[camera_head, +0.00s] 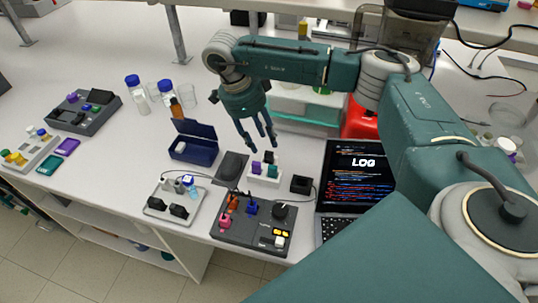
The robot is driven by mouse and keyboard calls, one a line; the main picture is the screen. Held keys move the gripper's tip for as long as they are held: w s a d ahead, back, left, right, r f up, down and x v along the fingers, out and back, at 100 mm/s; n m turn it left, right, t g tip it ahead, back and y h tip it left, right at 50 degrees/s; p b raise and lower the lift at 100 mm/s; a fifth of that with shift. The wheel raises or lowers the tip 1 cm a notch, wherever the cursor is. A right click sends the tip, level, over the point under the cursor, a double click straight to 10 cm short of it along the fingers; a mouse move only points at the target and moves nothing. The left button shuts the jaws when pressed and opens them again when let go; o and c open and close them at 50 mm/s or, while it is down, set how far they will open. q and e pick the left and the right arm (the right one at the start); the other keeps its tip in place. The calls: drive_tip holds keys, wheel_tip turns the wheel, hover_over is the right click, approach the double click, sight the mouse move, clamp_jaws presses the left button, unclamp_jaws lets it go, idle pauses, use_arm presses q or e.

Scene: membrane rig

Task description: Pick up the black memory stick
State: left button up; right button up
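A small white holder (265,178) stands on the bench near the middle of the view. Several small sticks stand upright in it: a dark one that looks like the black memory stick (269,157), a purple one (256,167) and a dark teal one (272,171). My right gripper (261,145) hangs just above and behind the holder, fingers pointing down and spread apart, with nothing between them. The fingertips are close to the sticks; whether they touch is too small to tell. My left gripper is out of view.
An open blue box (193,150) and a dark mouse pad (231,167) lie left of the holder. A control panel (252,222) stands in front. Bottles (166,92) stand behind left.

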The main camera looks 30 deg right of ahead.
sight(269, 152)
drive_tip(key=p+x, duration=0.3)
drive_tip(key=x, duration=0.2)
drive_tip(key=shift+d, duration=0.2)
drive_tip(key=shift+f, duration=0.4)
drive_tip(key=shift+c, duration=1.3)
drive_tip(key=c, duration=0.6)
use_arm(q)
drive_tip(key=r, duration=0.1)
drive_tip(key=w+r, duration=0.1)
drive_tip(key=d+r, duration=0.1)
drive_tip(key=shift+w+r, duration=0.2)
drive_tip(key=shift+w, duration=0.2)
use_arm(e)
drive_tip(key=shift+c, duration=0.2)
